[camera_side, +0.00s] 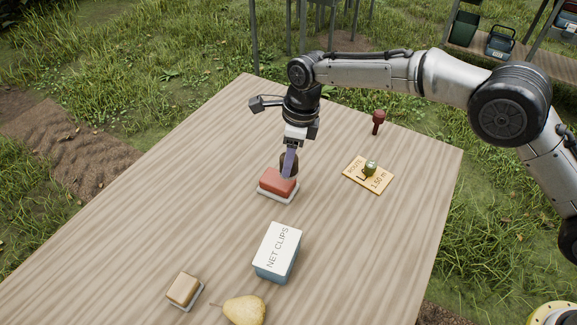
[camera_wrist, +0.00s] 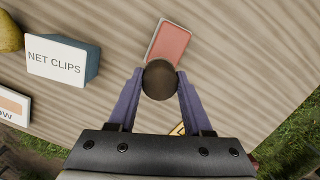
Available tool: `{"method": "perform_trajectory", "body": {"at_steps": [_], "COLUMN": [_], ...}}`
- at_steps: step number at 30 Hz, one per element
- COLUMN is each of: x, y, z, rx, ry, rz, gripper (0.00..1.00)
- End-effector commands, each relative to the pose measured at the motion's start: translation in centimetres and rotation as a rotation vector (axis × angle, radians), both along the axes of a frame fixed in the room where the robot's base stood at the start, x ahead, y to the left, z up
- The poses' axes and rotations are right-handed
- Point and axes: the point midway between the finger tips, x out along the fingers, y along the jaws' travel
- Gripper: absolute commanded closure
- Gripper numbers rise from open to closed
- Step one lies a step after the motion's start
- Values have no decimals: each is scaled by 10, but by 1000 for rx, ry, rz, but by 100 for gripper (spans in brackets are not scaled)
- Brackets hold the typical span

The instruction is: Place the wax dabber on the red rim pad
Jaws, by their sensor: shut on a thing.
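My gripper (camera_side: 288,163) points down with its purple fingers shut on a dark brown, round-topped thing (camera_wrist: 160,80), which I take to be the wax dabber. It also shows between the fingers in the side view (camera_side: 285,158). The red rim pad (camera_side: 278,182) is a red block on a pale base. In the side view the fingers and dabber overlap its back edge. In the wrist view the pad (camera_wrist: 171,44) lies beyond the dabber, whose top covers its near end. The dabber's lower end is hidden, so I cannot tell whether it touches the pad.
A NET CLIPS box (camera_side: 278,252) stands nearer the side camera. A tan pad (camera_side: 184,289) and a pear (camera_side: 245,310) lie at the front. A route card (camera_side: 369,175) bearing a small green thing and a dark red upright thing (camera_side: 377,122) stand to the right. The table's left is clear.

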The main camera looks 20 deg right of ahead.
Motion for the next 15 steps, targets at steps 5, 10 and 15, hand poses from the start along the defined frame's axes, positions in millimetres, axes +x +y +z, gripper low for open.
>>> {"method": "perform_trajectory", "body": {"at_steps": [5, 10, 15], "x": [1, 2, 1], "y": [1, 1, 1], "z": [-25, -33, -33], "rx": [-2, 1, 0], "ry": [3, 0, 0], "rz": [0, 0, 0], "gripper": [100, 100, 100]}}
